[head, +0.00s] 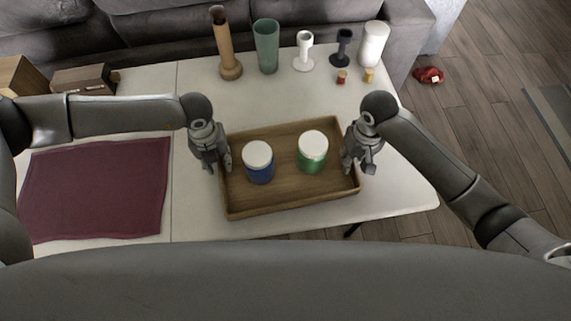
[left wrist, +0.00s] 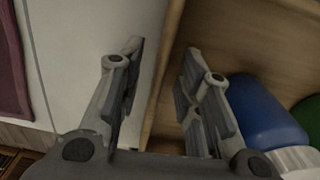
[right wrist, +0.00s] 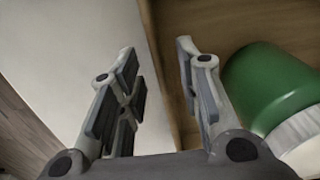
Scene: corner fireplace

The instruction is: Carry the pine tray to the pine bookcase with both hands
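The pine tray (head: 290,204) rests on the white table and holds a blue jar (head: 259,168) and a green jar (head: 312,157), both with white lids. My left gripper (head: 222,164) is at the tray's left wall. In the left wrist view its fingers (left wrist: 160,85) are open, with the wall's rim (left wrist: 166,70) in the gap between them. My right gripper (head: 356,164) is at the tray's right wall. In the right wrist view its fingers (right wrist: 158,85) are open on either side of the rim (right wrist: 155,45). I see no bookcase in these views.
A maroon cloth (head: 95,190) lies on the table's left part. A brown vase (head: 224,50), a green vase (head: 266,45), candle holders (head: 304,52) and a white cylinder (head: 373,45) stand along the back. A grey sofa (head: 160,30) is behind.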

